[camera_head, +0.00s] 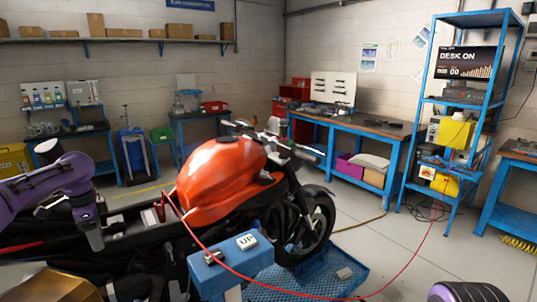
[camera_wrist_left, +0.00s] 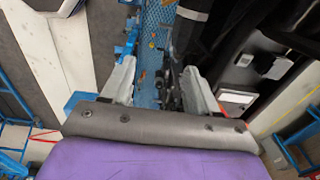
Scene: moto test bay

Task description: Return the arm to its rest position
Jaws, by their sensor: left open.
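My left arm, purple, comes in from the left in the head view. Its left gripper (camera_head: 92,232) points down beside the motorcycle's rear part, above the dark bodywork. In the left wrist view the two pale fingers (camera_wrist_left: 160,85) stand wide apart with nothing between them. The orange motorcycle (camera_head: 222,172) stands on a blue lift platform (camera_head: 335,270), which also shows beyond the fingers in the left wrist view (camera_wrist_left: 153,45). My right gripper is not in view.
A blue control box (camera_head: 238,262) marked UP stands in front of the motorcycle. A red cable (camera_head: 402,268) curves across the floor. Blue workbenches (camera_head: 385,140) and a blue shelf rack (camera_head: 402,180) line the back and right. Open floor (camera_head: 400,235) lies right of the motorcycle.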

